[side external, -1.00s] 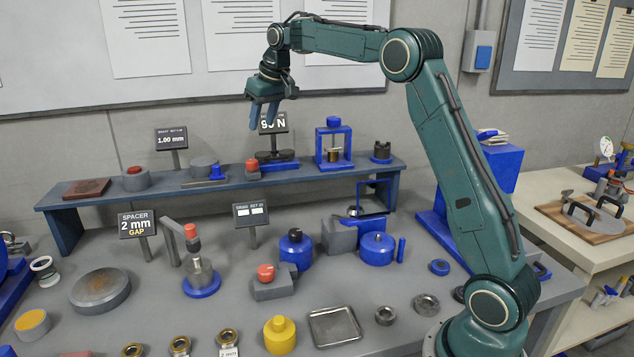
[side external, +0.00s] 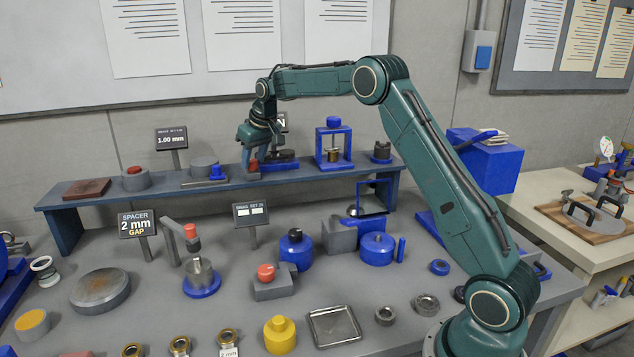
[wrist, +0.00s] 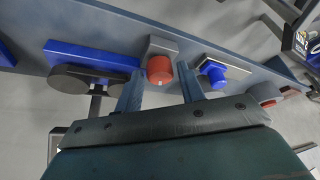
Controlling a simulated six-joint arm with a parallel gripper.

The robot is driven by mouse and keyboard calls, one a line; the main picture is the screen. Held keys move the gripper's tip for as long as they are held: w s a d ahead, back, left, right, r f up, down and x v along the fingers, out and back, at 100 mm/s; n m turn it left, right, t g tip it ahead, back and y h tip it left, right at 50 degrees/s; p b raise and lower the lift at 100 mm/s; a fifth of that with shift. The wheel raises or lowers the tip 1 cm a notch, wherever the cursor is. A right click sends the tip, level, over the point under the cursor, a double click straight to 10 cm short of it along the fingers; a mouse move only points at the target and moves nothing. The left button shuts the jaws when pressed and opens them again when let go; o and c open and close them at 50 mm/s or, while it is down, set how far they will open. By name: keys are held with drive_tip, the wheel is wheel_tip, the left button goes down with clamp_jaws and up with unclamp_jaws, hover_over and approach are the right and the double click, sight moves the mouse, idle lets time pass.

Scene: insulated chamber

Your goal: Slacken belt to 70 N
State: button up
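The force display (side external: 282,122) on the shelf is mostly hidden behind my gripper; only an "N" shows, and its number cannot be read now. In front of it is a dark round-topped device on a blue base (side external: 284,164), also seen in the wrist view (wrist: 92,58). Beside it is a red knob on a grey block (side external: 253,165). My gripper (side external: 248,163) is low over this knob. In the wrist view the red knob (wrist: 160,69) lies between my two open fingers (wrist: 158,88), with gaps on both sides.
The "1.00 mm" display (side external: 172,139) stands behind. Many parts crowd the bench below.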

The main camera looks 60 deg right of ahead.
drive_tip(key=shift+w+f, duration=0.1)
drive_tip(key=shift+f, duration=0.05)
drive_tip(key=c, duration=0.7)
drive_tip(key=shift+m, duration=0.4)
drive_tip(key=m, duration=0.1)
drive_tip(key=m+h, duration=0.1)
drive_tip(key=m, duration=0.1)
drive_tip(key=m+g+h, duration=0.1)
drive_tip(key=m, duration=0.1)
drive_tip(key=shift+w+a, duration=0.1)
drive_tip(key=shift+a, duration=0.15)
drive_tip(key=shift+w+a+m+g+h, duration=0.1)
drive_tip(key=shift+m+g+h, duration=0.2)
drive_tip(key=shift+m, duration=0.85)
drive_tip(key=shift+w+m+g+h, duration=0.1)
drive_tip(key=shift+m+g+h, duration=0.2)
drive_tip(key=shift+m, duration=0.85)
drive_tip(key=shift+s+m, duration=0.1)
drive_tip(key=shift+m, duration=0.3)
